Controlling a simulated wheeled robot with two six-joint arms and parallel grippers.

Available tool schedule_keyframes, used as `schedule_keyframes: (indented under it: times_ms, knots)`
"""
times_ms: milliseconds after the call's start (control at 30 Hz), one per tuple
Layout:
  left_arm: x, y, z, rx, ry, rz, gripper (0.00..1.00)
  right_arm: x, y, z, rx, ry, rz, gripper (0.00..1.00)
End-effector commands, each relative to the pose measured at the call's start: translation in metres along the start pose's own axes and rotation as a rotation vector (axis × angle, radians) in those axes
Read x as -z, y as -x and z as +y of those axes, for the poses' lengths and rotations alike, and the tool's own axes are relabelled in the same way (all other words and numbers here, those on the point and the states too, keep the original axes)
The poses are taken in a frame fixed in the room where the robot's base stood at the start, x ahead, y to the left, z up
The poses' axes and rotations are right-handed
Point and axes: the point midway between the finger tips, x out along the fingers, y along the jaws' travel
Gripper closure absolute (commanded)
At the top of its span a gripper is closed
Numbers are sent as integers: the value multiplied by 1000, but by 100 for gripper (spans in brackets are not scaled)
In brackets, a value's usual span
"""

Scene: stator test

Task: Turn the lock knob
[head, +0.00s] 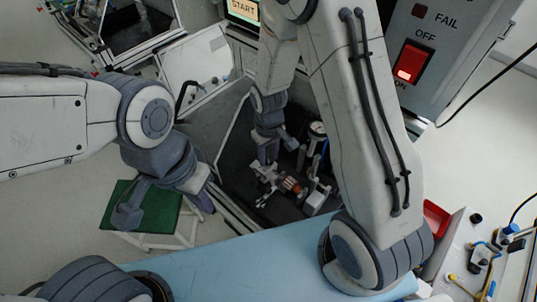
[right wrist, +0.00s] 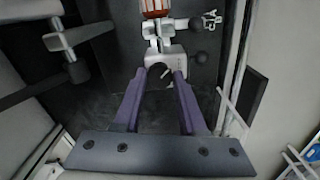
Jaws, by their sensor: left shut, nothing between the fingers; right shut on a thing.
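The test fixture (head: 285,183) with a stator of copper and red-white windings stands on the dark floor of the open test box. In the right wrist view the striped stator (right wrist: 154,8) shows at the top edge. My right gripper (head: 268,155) reaches down into the box. My left gripper (head: 204,203) is shut and empty, outside the box at the left.
A green-topped stool (head: 150,205) stands below my left gripper. A grey panel with a lit red switch (head: 411,63) is at the upper right. A red bin (head: 436,218) and cables lie at the right.

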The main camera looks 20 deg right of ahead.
Motion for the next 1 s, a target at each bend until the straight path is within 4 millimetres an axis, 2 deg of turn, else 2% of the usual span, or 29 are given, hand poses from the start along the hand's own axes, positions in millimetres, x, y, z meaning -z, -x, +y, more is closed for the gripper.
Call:
schedule_keyframes:
  times_ms: [33, 67, 100, 133, 433, 567, 667, 1000]
  knots:
    - [0, 0, 0, 0, 0, 0, 100, 1, 1, 0, -1, -1, 3, 100]
    - [0, 0, 0, 0, 0, 0, 100, 1, 1, 0, -1, -1, 3, 52]
    - [0, 0, 0, 0, 0, 0, 100, 1, 1, 0, -1, -1, 3, 37]
    - [0, 0, 0, 0, 0, 0, 100, 1, 1, 0, -1, -1, 3, 30]
    - [0, 0, 0, 0, 0, 0, 100, 0, 1, 0, 0, -1, 2, 30]
    - [0, -2, 0, 0, 0, 0, 100, 2, 9, 0, -1, -1, 6, 30]
    - [0, -5, 0, 0, 0, 0, 100, 2, 23, 0, -1, -1, 8, 30]
    - [-1, -14, -1, 0, -1, 0, 100, 2, 87, 1, -1, -1, 8, 30]
